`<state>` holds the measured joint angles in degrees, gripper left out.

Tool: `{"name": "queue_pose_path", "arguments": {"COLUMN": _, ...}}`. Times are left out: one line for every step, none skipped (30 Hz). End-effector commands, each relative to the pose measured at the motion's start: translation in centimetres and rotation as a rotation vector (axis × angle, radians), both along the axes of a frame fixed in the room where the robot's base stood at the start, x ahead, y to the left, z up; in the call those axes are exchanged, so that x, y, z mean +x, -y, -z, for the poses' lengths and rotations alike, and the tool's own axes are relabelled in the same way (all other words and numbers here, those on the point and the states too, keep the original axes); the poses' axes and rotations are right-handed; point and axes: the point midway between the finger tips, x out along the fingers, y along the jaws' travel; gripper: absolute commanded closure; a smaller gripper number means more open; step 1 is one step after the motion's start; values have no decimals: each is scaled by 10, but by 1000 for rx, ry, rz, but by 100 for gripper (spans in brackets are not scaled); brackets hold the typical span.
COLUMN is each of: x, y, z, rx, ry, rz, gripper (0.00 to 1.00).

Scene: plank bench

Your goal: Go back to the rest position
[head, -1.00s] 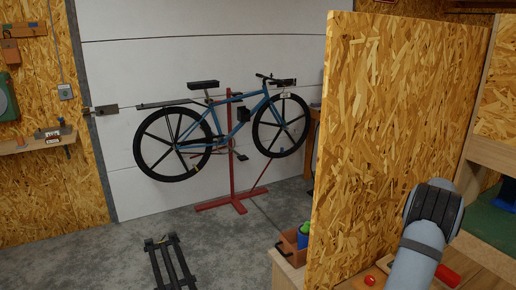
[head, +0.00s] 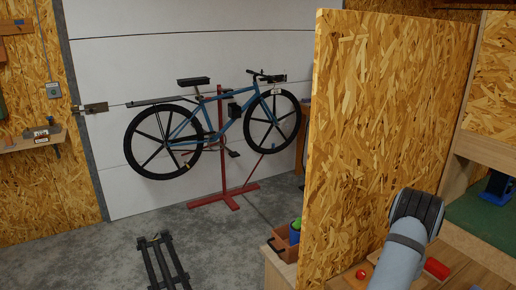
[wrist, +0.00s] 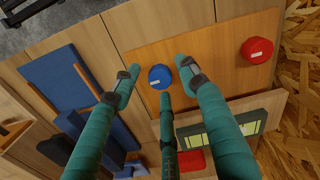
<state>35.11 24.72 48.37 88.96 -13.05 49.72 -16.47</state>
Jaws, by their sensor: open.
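My gripper (wrist: 158,70) shows in the wrist view with three teal fingers, spread apart and open. A blue round piece (wrist: 160,77) appears between the fingertips; I cannot tell whether any finger touches it. The blue piece lies over an orange-brown board (wrist: 215,52) on the plank bench. In the head view my arm comes up at the lower right, and my gripper is not visible there.
A tall chipboard panel (head: 385,140) stands beside my arm. A red round piece (wrist: 257,50) lies on the board. A blue panel (wrist: 62,78) lies at left. A bicycle (head: 215,125) hangs on a red stand. A brown bin (head: 284,240) sits at the bench edge.

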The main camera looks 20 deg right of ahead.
Motion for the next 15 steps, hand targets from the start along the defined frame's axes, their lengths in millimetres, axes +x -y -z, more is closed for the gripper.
{"name": "queue_pose_path", "arguments": {"x": 0, "y": 0, "z": -2, "rx": 0, "ry": 0, "rz": 63, "gripper": 57}}
{"name": "queue_pose_path", "arguments": {"x": 0, "y": 0, "z": -3, "rx": 0, "ry": 0, "rz": 104, "gripper": 57}}
{"name": "queue_pose_path", "arguments": {"x": 0, "y": 0, "z": -3, "rx": 0, "ry": 0, "rz": 159, "gripper": 57}}
{"name": "queue_pose_path", "arguments": {"x": 0, "y": 0, "z": -3, "rx": 0, "ry": 0, "rz": 200, "gripper": 57}}
{"name": "queue_pose_path", "arguments": {"x": 0, "y": 0, "z": -3, "rx": 0, "ry": 0, "rz": 241, "gripper": 57}}
{"name": "queue_pose_path", "arguments": {"x": 0, "y": 0, "z": -3, "rx": 1, "ry": -1, "rz": 296, "gripper": 57}}
{"name": "queue_pose_path", "arguments": {"x": 0, "y": 0, "z": -3, "rx": 1, "ry": -1, "rz": 336, "gripper": 57}}
{"name": "queue_pose_path", "arguments": {"x": 0, "y": 0, "z": -4, "rx": 0, "ry": 0, "rz": 378, "gripper": 57}}
{"name": "queue_pose_path", "arguments": {"x": 0, "y": 0, "z": -4, "rx": 1, "ry": 0, "rz": 432, "gripper": 57}}
{"name": "queue_pose_path", "arguments": {"x": 0, "y": 0, "z": -4, "rx": 1, "ry": 0, "rz": 473, "gripper": 57}}
{"name": "queue_pose_path", "arguments": {"x": 0, "y": -1, "z": -4, "rx": 2, "ry": -1, "rz": 514, "gripper": 57}}
{"name": "queue_pose_path", "arguments": {"x": 0, "y": -1, "z": -4, "rx": 2, "ry": -1, "rz": 567, "gripper": 57}}
{"name": "queue_pose_path", "arguments": {"x": 0, "y": 0, "z": -5, "rx": 1, "ry": 0, "rz": 608, "gripper": 57}}
{"name": "queue_pose_path", "arguments": {"x": 0, "y": 0, "z": -5, "rx": 0, "ry": 0, "rz": 648, "gripper": 57}}
{"name": "queue_pose_path", "arguments": {"x": 0, "y": 0, "z": -5, "rx": 1, "ry": 0, "rz": 703, "gripper": 57}}
